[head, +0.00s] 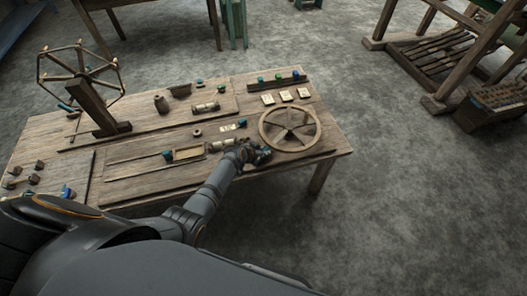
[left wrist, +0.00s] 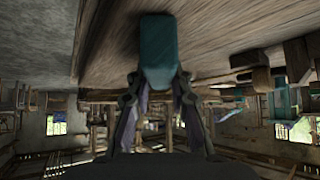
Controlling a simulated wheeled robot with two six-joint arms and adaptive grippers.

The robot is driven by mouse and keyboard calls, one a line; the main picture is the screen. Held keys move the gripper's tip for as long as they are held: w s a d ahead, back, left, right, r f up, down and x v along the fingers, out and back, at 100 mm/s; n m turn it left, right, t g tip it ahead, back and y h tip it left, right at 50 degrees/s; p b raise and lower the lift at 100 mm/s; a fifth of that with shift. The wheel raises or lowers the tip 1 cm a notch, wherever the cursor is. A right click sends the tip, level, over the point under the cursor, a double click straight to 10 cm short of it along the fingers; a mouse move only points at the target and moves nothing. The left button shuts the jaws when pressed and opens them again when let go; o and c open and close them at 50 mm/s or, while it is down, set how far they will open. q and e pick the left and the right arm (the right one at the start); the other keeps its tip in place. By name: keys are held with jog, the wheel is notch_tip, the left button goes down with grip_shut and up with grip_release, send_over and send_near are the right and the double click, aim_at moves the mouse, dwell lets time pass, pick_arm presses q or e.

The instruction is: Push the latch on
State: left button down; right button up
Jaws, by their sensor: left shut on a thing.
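My left gripper (head: 260,155) is at the front edge of the wooden table, just left of and below the spoked wheel (head: 290,128). In the left wrist view my left gripper (left wrist: 157,84) has its two fingers on either side of a teal block (left wrist: 158,45) and is shut on it. The block stands against a wooden surface (left wrist: 225,28). In the head view the gripper hides this block, and I cannot tell for sure that it is the latch. My right gripper is in neither view.
The table (head: 140,185) carries a reel on a post (head: 88,98), a wooden frame (head: 187,154), spools (head: 205,107) and a rack with coloured knobs (head: 278,80). A loom (head: 440,55) stands at the far right.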

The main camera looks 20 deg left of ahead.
pick_arm(q)
jog(key=c, duration=1.2)
grip_release()
jog(key=v, duration=1.2)
